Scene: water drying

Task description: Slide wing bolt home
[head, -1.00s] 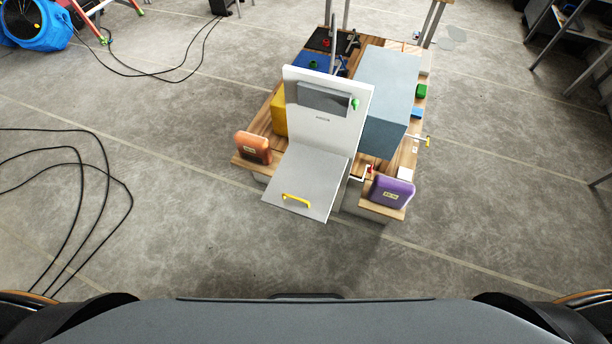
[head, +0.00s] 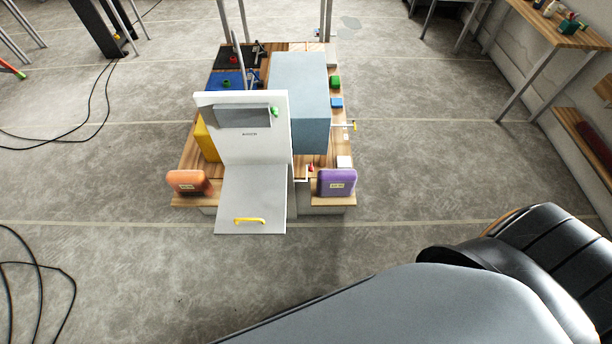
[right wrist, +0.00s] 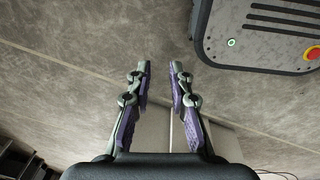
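A small yellow-tipped rod (head: 352,126) sticks out from the right side of a tall blue-grey box (head: 311,130) on a wooden workbench in the head view. It may be the wing bolt, but it is too small to be sure. My right gripper (right wrist: 160,67) shows in the right wrist view with its two fingers apart and nothing between them. It points at bare floor, away from the workbench. My left gripper is in neither view.
A white panel unit (head: 243,145) has its flap (head: 252,195) with a yellow handle lowered toward me. An orange block (head: 187,181) and a purple block (head: 337,182) flank it. Open concrete floor (head: 400,190) lies around the bench. A side table (head: 560,28) stands at right.

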